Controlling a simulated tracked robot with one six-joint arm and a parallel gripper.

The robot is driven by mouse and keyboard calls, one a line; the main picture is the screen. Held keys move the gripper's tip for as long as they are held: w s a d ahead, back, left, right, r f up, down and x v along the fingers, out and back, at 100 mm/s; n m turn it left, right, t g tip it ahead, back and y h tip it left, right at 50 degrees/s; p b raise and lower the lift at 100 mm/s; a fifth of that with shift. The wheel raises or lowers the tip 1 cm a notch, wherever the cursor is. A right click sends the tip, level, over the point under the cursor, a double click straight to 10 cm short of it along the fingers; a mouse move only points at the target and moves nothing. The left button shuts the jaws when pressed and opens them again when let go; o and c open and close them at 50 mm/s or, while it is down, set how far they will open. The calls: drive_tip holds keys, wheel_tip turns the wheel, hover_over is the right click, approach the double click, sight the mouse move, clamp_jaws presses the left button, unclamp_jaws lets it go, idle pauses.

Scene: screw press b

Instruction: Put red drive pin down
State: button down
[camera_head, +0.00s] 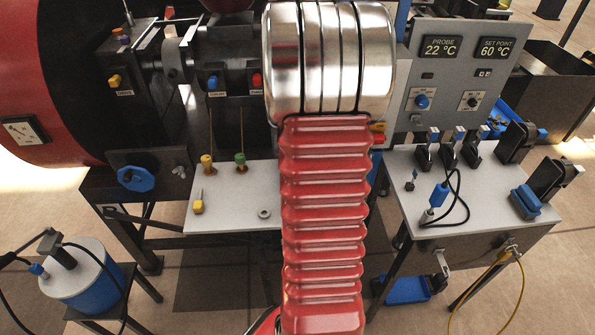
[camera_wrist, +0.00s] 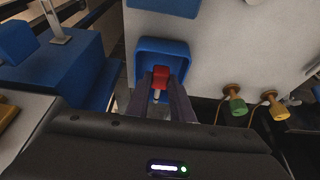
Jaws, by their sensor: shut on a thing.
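The red drive pin (camera_wrist: 161,74) shows in the wrist view, its red head upward and a pale tip below. My gripper (camera_wrist: 162,88) is shut on it, a dark finger on each side. Beyond and around the pin in the picture is a small blue tray (camera_wrist: 176,45) with a raised rim. I cannot tell whether the pin touches the tray's floor. In the head view my arm covers the middle, and gripper, pin and tray are hidden behind it.
Green (camera_wrist: 236,105) and yellow (camera_wrist: 275,105) handled tools stand right of the tray in the wrist view. A blue block (camera_wrist: 55,70) stands left. In the head view, a white table (camera_head: 235,200) holds a yellow-handled tool (camera_head: 198,203); a black cable (camera_head: 462,205) lies on the right table.

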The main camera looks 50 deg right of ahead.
drive_tip(key=shift+f, duration=1.85)
drive_tip(key=shift+f, duration=0.1)
drive_tip(key=c, duration=1.6)
unclamp_jaws()
drive_tip(key=shift+o, duration=0.2)
drive_tip(key=v, duration=1.2)
